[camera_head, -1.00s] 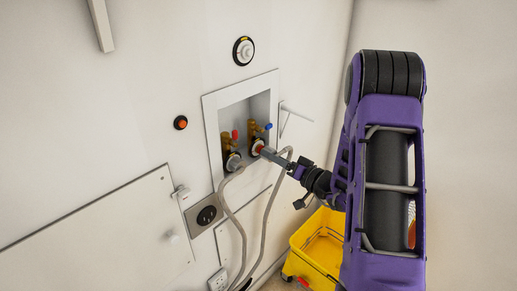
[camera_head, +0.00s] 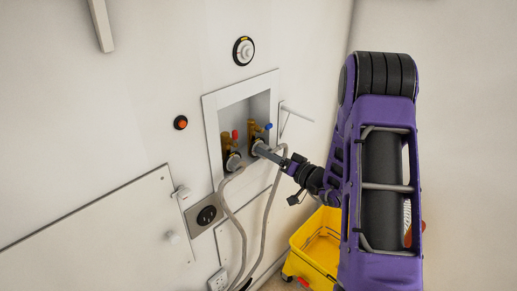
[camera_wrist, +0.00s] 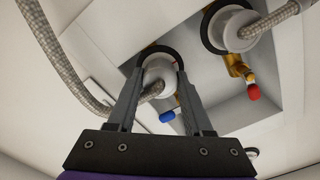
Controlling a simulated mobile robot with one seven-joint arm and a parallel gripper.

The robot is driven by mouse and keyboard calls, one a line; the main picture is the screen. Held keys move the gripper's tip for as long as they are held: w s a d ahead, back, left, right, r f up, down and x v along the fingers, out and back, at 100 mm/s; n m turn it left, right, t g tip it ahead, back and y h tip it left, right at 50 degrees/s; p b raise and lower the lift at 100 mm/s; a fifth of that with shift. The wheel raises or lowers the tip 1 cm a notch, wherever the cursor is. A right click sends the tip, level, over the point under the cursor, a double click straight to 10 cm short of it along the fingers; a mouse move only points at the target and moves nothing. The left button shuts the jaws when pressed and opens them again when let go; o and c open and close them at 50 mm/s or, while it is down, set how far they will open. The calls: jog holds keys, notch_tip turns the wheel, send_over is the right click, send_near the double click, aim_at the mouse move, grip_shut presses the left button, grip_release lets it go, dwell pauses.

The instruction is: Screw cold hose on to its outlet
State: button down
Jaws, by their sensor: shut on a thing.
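The cold outlet is a brass tap with a blue handle (camera_head: 267,127), on the right side of the recessed wall box. The blue handle (camera_wrist: 167,116) also shows in the wrist view. My gripper (camera_head: 262,150) is shut on the cold hose's connector (camera_wrist: 159,72), a whitish nut with a black ring, one finger on each side. The connector is at the mouth of the cold outlet; how far it is threaded on is hidden. The grey cold hose (camera_head: 265,215) bends from the connector and hangs down.
The red-handled hot tap (camera_head: 235,135) stands close on the left, with its own hose connector (camera_head: 233,161) and grey hose. The wall box frame (camera_head: 211,125) surrounds both. A yellow mop bucket (camera_head: 315,245) stands below my arm. A hook-like bracket (camera_head: 290,118) sticks out right of the box.

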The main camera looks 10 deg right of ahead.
jog(key=shift+w+a, duration=0.25)
dwell(0.7)
jog(key=m, duration=0.8)
jog(key=shift+r+m, duration=0.1)
jog(key=shift+m, duration=0.9)
